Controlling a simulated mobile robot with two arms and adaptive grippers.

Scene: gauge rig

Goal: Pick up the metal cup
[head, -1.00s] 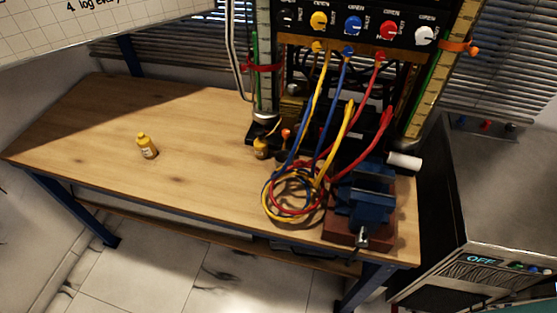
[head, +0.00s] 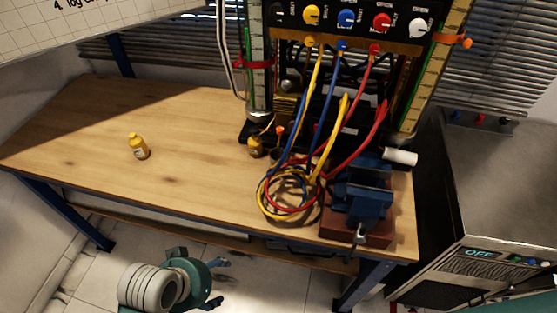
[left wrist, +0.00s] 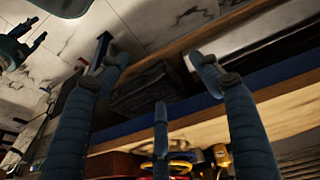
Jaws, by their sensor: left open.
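I cannot make out a metal cup in either view. My left gripper (head: 218,283) shows at the bottom of the head view, in front of the bench and apart from it. It is open and empty. In the left wrist view its blue fingers (left wrist: 160,80) are spread, with the bench edge and a dark box-like thing under the bench beyond them. A teal part with dark fingers at the upper left of the wrist view may be my right gripper (left wrist: 22,40); its jaw state is unclear.
The wooden bench (head: 190,185) holds a yellow bottle (head: 139,147), a small yellow container (head: 255,147), coiled hoses (head: 265,200), a blue vise (head: 360,203) and a white roll (head: 400,157). The gauge rig (head: 350,18) stands behind. The bench's left half is mostly clear.

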